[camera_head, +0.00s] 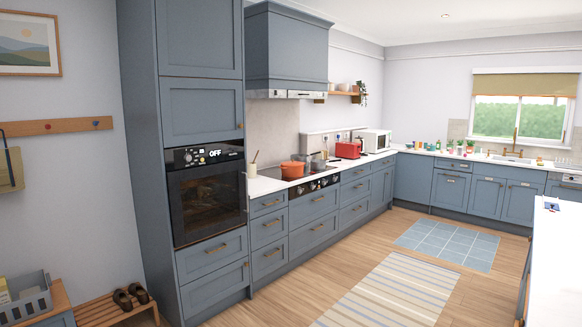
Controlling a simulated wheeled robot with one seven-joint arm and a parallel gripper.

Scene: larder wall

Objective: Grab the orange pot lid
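An orange pot (292,170) stands on the black hob (270,174) in the left counter run, with its orange lid (292,163) seeming to sit on top. It is small and far off, so the lid's handle and edge are hard to make out. Grey pots (318,165) stand close to its right. My gripper is not in view.
A red toaster (348,150) and a white microwave (375,140) stand farther along the counter. The range hood (287,50) hangs above the hob. A tall oven cabinet (205,190) stands left. The wood floor (300,262) is open, with a striped rug (385,295).

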